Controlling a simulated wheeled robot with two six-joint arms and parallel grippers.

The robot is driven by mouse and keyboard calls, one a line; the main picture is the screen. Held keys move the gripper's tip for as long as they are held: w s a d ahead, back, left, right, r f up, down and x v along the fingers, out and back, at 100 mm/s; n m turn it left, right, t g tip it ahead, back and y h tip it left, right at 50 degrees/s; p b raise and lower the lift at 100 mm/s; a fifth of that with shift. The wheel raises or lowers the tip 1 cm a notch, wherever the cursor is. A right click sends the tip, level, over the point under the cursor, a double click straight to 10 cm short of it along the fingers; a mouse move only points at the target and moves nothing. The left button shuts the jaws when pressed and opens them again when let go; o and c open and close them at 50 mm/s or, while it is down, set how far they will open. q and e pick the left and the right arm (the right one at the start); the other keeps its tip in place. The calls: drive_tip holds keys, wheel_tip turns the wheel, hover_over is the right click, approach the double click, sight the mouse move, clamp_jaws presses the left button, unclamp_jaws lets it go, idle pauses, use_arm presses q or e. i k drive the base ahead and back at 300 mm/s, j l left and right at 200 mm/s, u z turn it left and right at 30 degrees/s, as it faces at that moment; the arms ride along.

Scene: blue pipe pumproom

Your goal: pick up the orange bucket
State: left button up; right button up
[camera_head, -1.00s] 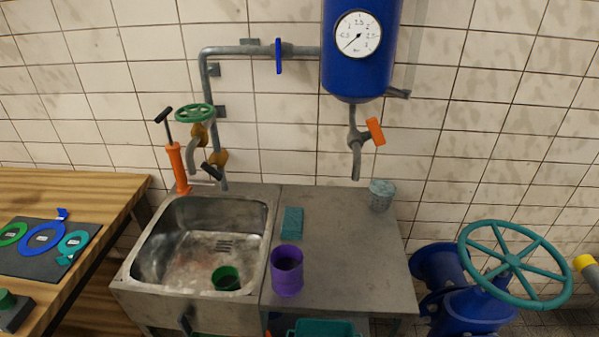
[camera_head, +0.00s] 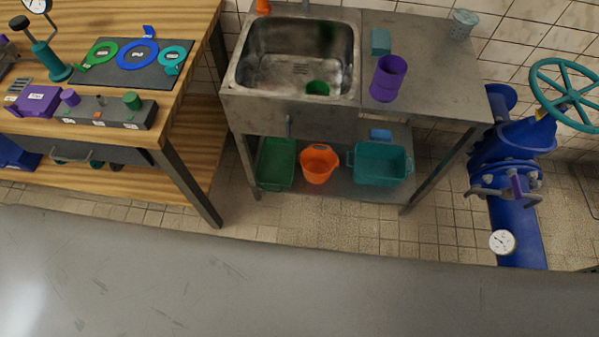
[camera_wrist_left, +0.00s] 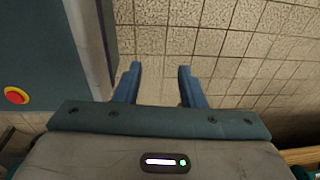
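The orange bucket (camera_head: 318,164) stands upright on the lower shelf (camera_head: 342,190) under the sink unit, between a green bin and a teal basket. My left gripper (camera_wrist_left: 160,72) shows in the left wrist view with its two blue fingers apart and only tiled floor between them. It is away from the bucket, which does not show in that view. My right gripper is in neither current view.
The green bin (camera_head: 276,164) is left of the bucket and the teal basket (camera_head: 379,164) is right of it. A table leg (camera_head: 188,184) stands to the left. A grey surface (camera_head: 260,285) fills the foreground. Tiled floor (camera_head: 330,234) is clear before the shelf. Blue pipework (camera_head: 512,150) stands right.

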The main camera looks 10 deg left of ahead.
sight(318, 161)
drive_tip(key=z, duration=0.3)
drive_tip(key=k+j+z, duration=0.15)
drive_tip(key=z, duration=0.25)
drive_tip(key=k+j+z, duration=0.15)
drive_tip(key=j+z, duration=0.15)
drive_tip(key=z, duration=0.15)
drive_tip(key=k+j+z, duration=0.15)
drive_tip(key=z, duration=0.25)
drive_tip(key=k+j, duration=0.1)
drive_tip(key=k, duration=0.15)
